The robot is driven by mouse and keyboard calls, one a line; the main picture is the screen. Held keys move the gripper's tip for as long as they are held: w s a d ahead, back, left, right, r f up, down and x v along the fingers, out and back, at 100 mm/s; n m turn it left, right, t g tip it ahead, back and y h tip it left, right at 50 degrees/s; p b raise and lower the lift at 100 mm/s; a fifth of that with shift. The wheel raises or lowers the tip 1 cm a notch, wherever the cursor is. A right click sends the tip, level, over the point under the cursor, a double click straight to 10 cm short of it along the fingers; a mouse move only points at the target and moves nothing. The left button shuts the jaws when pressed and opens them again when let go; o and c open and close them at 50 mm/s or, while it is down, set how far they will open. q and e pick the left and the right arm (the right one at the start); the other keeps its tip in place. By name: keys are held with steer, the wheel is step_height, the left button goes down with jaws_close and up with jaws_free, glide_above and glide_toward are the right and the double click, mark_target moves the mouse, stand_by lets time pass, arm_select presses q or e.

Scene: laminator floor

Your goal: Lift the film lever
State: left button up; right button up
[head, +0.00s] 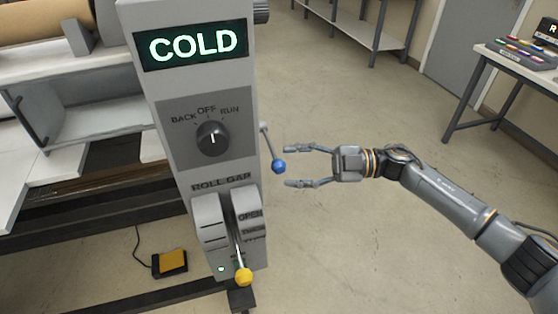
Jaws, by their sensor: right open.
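A thin grey lever with a blue ball knob (279,166) sticks out from the right side of the laminator's control column and slants down to the right. It carries no label that I can read. My right gripper (289,166) comes in from the right and is open. In the picture its two fingertips sit just right of the blue knob, one above and one below its height. I see no grip on the knob, and cannot tell the gap in depth. A second lever with a yellow knob (243,277) points down at the ROLL GAP slot. My left gripper is out of view.
The column (177,95) shows a COLD display (192,46) and a BACK/OFF/RUN dial (212,138) set at OFF. A yellow pedal (171,261) lies on the floor. A table (515,62) with colored items stands at the right. Floor around my right arm is clear.

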mark_target(279, 167)
steer(key=shift+a, duration=1.85)
steer(key=shift+s, duration=0.1)
jaws_close()
